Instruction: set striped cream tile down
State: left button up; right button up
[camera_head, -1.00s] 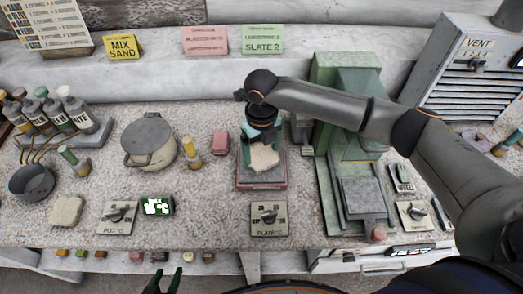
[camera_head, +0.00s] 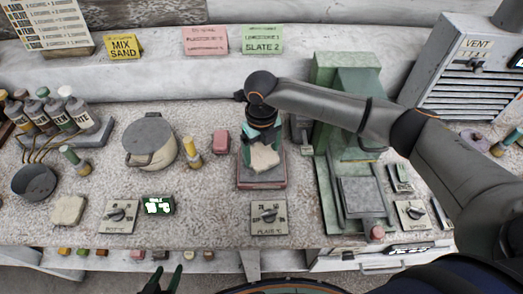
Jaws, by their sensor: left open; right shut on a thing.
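The cream tile (camera_head: 264,158) is a pale, rough-edged slab low over a reddish square plate (camera_head: 262,184) on the bench. Its stripes are too small to make out. My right gripper (camera_head: 261,146) is shut on the tile from above, with its dark fingers at the tile's sides. I cannot tell whether the tile touches the plate. My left gripper (camera_head: 164,280) is open and empty at the bottom edge, in front of the bench.
A dial panel (camera_head: 268,215) sits in front of the plate. A green press (camera_head: 345,130) stands close on the right. A lidded pot (camera_head: 150,141), a yellow-topped bottle (camera_head: 191,152) and a pink block (camera_head: 220,141) are to the left. Another pale tile (camera_head: 69,210) lies at the front left.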

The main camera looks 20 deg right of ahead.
jog(key=shift+f, duration=0.65)
jog(key=o, duration=1.3)
jog(key=shift+o, duration=0.2)
jog(key=shift+r, duration=0.1)
jog(key=shift+r+p, duration=0.3)
jog(key=shift+r, duration=1.65)
